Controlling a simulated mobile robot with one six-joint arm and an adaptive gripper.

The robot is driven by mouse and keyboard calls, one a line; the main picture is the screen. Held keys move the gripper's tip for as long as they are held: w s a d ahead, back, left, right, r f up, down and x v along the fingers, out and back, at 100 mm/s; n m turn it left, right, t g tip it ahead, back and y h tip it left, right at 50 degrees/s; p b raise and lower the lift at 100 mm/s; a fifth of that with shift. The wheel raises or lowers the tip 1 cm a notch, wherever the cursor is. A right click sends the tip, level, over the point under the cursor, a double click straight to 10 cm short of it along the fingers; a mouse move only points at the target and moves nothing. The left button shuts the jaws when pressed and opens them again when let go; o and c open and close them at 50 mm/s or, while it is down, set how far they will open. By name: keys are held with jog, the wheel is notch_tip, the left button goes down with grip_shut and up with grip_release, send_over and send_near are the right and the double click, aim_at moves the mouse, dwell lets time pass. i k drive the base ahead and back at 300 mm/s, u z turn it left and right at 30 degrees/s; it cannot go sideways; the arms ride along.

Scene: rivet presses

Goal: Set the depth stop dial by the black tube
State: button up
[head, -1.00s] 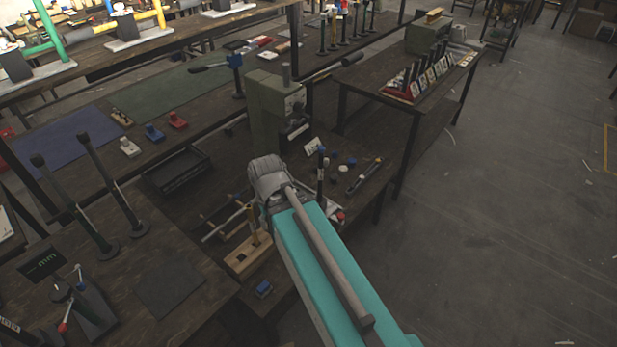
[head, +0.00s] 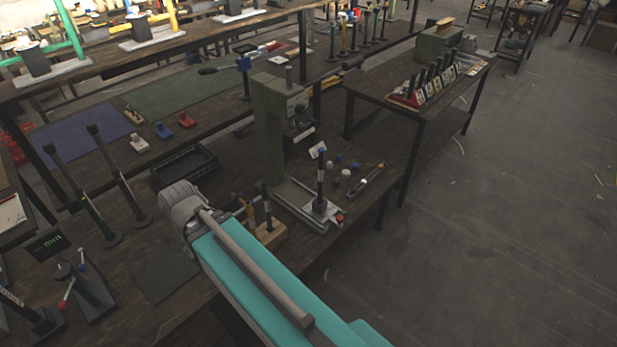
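A grey-green rivet press (head: 270,135) stands on the dark bench at the picture's middle. A dark upright rod with a blue top (head: 320,180) stands on a plate at its base. I cannot make out a depth stop dial on the press for sure. Dark tubes on round feet, a left one (head: 80,198) and a right one (head: 118,175), lean on the bench at the left. I cannot tell which dark piece is the black tube. My teal arm reaches up from the bottom edge to a grey joint left of the press. My gripper is hidden beyond it.
A wooden block with upright handles (head: 268,233) sits close right of my arm. A dark tray (head: 185,168) lies behind it. A small display (head: 45,243) and a dark mat (head: 165,272) are at left. Open floor (head: 500,240) lies at right.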

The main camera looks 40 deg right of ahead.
aim_at(300, 109)
jog(key=u, duration=0.3)
jog(key=k, duration=1.2)
jog(key=z, duration=1.2)
jog(key=i, duration=0.6)
jog(key=z, duration=0.05)
